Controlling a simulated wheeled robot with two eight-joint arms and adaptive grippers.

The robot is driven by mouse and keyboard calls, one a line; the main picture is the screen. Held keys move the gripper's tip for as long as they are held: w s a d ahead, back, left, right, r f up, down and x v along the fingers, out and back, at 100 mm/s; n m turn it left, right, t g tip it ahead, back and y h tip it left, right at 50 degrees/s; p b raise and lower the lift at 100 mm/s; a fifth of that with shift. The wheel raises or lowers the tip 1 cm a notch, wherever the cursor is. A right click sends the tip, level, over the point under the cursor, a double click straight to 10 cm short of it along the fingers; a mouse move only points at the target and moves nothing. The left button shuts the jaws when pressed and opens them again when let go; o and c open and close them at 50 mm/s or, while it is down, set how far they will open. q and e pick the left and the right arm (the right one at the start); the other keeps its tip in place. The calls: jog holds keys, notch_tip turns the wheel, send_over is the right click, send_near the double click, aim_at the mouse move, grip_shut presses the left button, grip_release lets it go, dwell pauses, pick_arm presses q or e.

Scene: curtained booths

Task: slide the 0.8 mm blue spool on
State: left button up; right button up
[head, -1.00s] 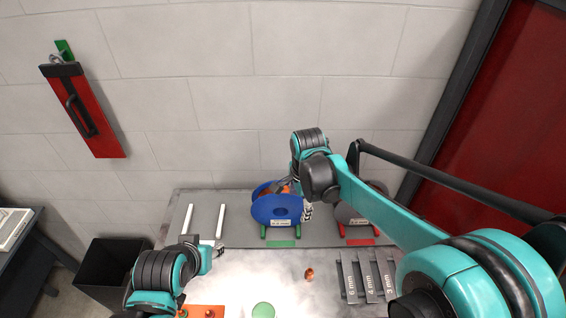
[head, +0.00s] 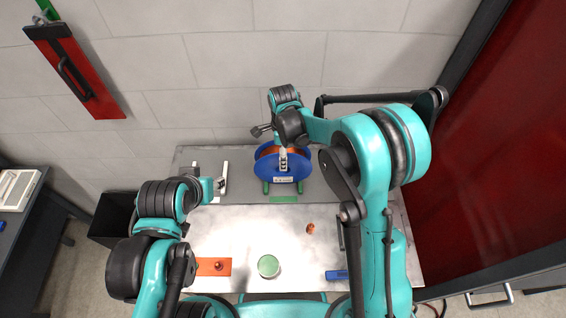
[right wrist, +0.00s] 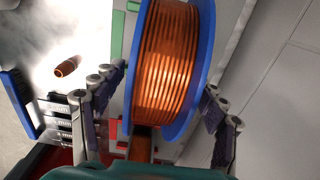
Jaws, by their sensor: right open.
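The blue spool (head: 291,176), wound with orange copper wire (right wrist: 165,65), stands upright on a green cradle (head: 284,199) at the back of the bench. Its label is too small to read. My right gripper (right wrist: 160,84) is open, with its fingers on either side of the spool; contact cannot be told. In the head view one finger shows in front of the spool's near flange. Two white pegs (head: 224,178) stand on the grey mat left of the spool. My left gripper (head: 220,186) is beside the right peg; its jaws are too small to judge.
On the bench are an orange plate (head: 209,266), a round green piece (head: 268,266), a small copper piece (head: 311,228) and a blue block (head: 337,274). A black bin (head: 110,222) stands at the left.

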grip_shut()
jog(key=shift+r, duration=0.15)
